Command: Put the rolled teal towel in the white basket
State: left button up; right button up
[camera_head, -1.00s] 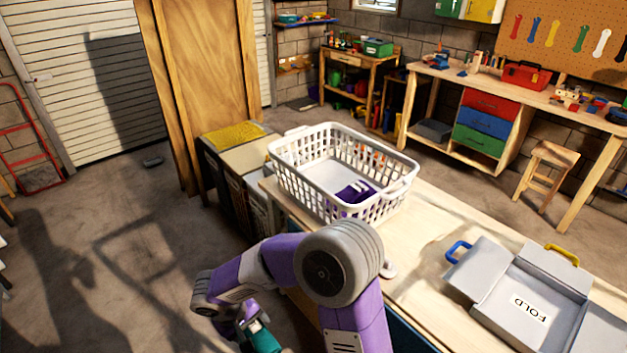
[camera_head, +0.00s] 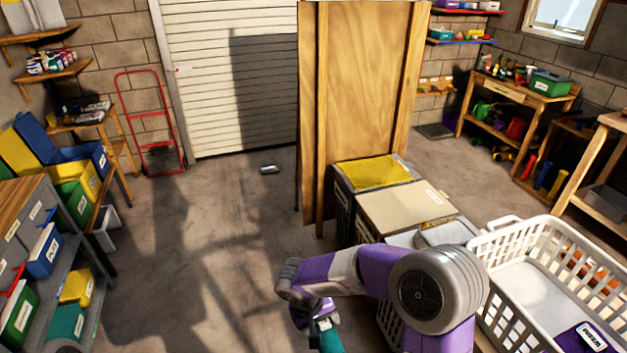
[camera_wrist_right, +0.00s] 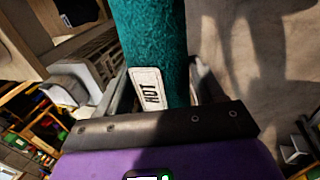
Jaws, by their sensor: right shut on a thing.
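My right gripper (camera_head: 320,318) is shut on the rolled teal towel (camera_head: 330,340), low in the middle of the head view. The towel is mostly cut off by the bottom edge there. In the right wrist view the towel (camera_wrist_right: 150,45) stands between the fingers of the right gripper (camera_wrist_right: 160,90), with a white tag with black lettering on it. The white basket (camera_head: 542,290) is at the lower right of the head view, partly cut off, and the towel is outside it, to its left. A purple item (camera_head: 583,338) with a white label lies in the basket. My left gripper is out of view.
Bins (camera_head: 405,208) with lids stand beside the basket, in front of a tall wooden panel (camera_head: 362,110). A shelf unit (camera_head: 45,220) with coloured bins is at the left. The concrete floor (camera_head: 220,260) between is mostly clear.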

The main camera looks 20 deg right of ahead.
aim_at(519, 300)
jog(key=i, duration=1.3)
jog(key=z, duration=4.4)
